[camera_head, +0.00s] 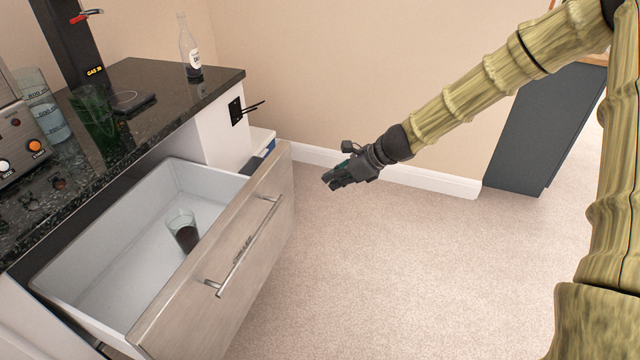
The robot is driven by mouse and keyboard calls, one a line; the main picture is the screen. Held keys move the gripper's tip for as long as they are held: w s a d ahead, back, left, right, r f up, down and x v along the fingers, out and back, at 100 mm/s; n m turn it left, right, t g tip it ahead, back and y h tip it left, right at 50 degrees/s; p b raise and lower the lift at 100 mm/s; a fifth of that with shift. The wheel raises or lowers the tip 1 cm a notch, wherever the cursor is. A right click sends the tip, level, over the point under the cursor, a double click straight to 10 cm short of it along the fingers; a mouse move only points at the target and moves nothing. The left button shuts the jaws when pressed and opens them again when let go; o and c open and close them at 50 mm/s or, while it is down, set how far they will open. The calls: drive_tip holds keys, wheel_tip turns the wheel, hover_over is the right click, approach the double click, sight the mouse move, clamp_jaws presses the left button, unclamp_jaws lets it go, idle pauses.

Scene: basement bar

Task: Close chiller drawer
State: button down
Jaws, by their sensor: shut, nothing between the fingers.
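The chiller drawer (262,196) stands pulled out from under the dark counter, with a pale wood front and a long metal bar handle (246,247). Its white inside shows, and a glass with dark contents (183,231) is in it near the front panel. My gripper (335,181) is shut and empty. In the picture it is to the right of the drawer front's far end, apart from it, above the carpet. My arm reaches in from the upper right.
The black speckled counter (172,82) carries a clear bottle (190,50), a green glass (95,120), a measuring jug (42,105) and a panel with knobs (15,150). A dark cabinet (540,130) stands at the right. The carpet (400,270) before the drawer is clear.

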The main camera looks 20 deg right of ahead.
drive_tip(key=b, duration=0.1)
approach(289, 194)
wheel_tip(289, 194, down, 3)
drive_tip(key=s, duration=0.1)
drive_tip(key=shift+w+a+f, duration=0.2)
drive_tip(key=shift+w+a, duration=1.05)
drive_tip(key=shift+a, duration=0.1)
drive_tip(key=shift+w+a, duration=0.1)
drive_tip(key=shift+a, duration=0.05)
